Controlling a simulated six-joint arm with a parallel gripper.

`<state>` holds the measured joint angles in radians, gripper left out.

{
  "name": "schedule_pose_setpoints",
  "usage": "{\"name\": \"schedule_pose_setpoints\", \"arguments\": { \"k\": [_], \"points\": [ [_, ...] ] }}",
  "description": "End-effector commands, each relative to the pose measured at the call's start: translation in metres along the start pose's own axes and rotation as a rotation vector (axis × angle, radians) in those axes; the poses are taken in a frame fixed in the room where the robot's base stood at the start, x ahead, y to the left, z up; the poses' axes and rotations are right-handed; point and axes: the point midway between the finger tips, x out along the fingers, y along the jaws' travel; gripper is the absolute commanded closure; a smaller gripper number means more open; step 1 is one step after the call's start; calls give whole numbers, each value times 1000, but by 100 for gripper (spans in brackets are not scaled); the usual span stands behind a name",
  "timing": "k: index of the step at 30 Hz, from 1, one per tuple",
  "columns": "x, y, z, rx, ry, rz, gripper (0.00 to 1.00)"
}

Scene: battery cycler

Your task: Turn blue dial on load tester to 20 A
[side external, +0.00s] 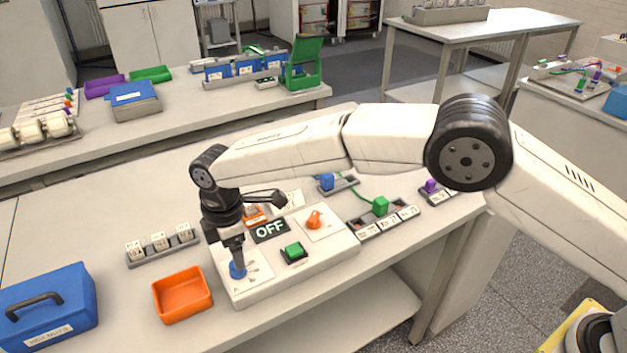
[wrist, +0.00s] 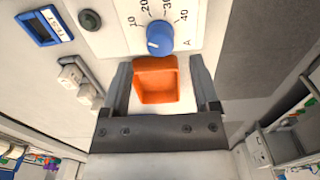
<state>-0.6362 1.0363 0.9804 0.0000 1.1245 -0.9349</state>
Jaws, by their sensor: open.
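The load tester (side external: 310,262) is a pale box on the bench with a display reading OFF (side external: 270,231). Its blue dial (side external: 238,270) is at the front left corner; in the wrist view the blue dial (wrist: 160,38) shows with a printed scale of 10, 20, 30, 40 and A. Contact cannot be told.
The tester also has a green button (side external: 293,252) and an orange knob (side external: 314,219). An orange bin (side external: 182,296) stands left of it, with a blue toolbox (side external: 48,305) farther left. A rack of white blocks (side external: 160,246) lies behind the bin. Green and blue plugs sit behind right.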

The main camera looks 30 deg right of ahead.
Motion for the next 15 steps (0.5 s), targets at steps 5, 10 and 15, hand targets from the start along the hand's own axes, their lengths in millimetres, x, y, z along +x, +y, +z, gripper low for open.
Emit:
{"name": "schedule_pose_setpoints", "arguments": {
  "k": [5,10,15],
  "points": [
    [24,0,0,0,-2,-2,22],
    [40,0,0,0,-1,-1,22],
    [48,0,0,0,0,0,22]
  ]
}}
